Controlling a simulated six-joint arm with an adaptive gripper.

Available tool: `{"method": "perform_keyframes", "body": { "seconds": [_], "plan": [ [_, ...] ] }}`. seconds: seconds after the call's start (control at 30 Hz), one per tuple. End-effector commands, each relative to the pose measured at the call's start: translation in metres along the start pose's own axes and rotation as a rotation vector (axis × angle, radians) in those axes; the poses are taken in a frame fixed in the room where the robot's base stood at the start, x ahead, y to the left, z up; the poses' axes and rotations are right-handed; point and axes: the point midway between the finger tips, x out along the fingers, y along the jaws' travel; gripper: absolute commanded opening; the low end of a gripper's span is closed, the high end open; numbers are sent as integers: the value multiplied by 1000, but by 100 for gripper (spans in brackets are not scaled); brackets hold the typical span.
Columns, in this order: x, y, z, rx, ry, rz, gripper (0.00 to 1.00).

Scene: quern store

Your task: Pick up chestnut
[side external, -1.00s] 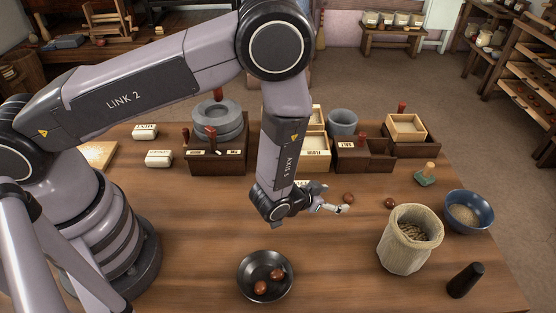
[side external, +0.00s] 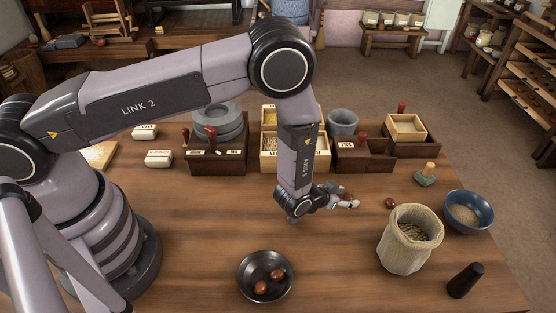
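A brown chestnut (side external: 348,194) is on the wooden table at my gripper (side external: 346,199), partly covered by the fingers. The fingers are low over the table at this chestnut; whether they touch it or are closed on it cannot be made out. A second chestnut (side external: 390,203) lies on the table to the right, apart from my gripper. Two more chestnuts (side external: 277,274) lie in a dark bowl (side external: 243,283) at the front.
A cloth sack (side external: 402,253), a blue bowl of grain (side external: 483,225) and a dark pestle-like piece (side external: 465,281) stand on the right. A green-based stamp (side external: 425,178) is behind them. Wooden boxes (side external: 365,159) and a quern (side external: 217,117) line the back.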

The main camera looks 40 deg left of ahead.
Motion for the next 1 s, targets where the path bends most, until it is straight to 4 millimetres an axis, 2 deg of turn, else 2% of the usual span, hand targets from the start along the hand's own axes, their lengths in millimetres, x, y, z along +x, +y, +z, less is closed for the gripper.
{"method": "perform_keyframes", "body": {
  "seconds": [0.03, 0.17, 0.53, 0.73, 0.83, 1.0],
  "plan": [
    [0, 0, 0, 0, 0, 0, 32],
    [0, 0, 0, 0, 0, 0, 16],
    [-1, 0, -1, 0, 1, 0, 15],
    [-9, 0, -14, -1, 3, 1, 15],
    [-22, 0, -30, -1, 5, 1, 15],
    [-74, -11, -44, 0, 3, 1, 15]
  ]
}}
